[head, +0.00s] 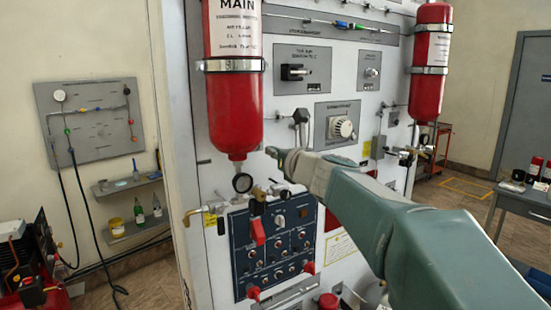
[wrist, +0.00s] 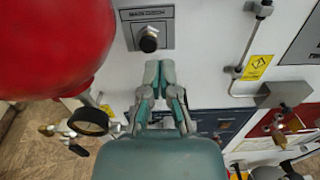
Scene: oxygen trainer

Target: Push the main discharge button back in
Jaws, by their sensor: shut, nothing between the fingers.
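The main discharge button is a round black knob (wrist: 148,41) on a grey labelled plate (wrist: 166,32) on the white panel, at the top of the wrist view. The label is too blurred to read fully. My gripper (wrist: 158,68) is shut and empty, its fingertips together just below the knob in the picture. I cannot tell whether they touch it. In the head view my gripper (head: 276,154) is at the panel, just right of the lower part of the red MAIN cylinder (head: 235,110). I cannot make out the knob in that view.
The MAIN cylinder bulges close by on the left, also in the wrist view (wrist: 50,45), with a gauge (wrist: 88,121) below it. A blue switch panel (head: 270,245) sits below my gripper. A pipe (wrist: 246,50) runs down the panel on the right.

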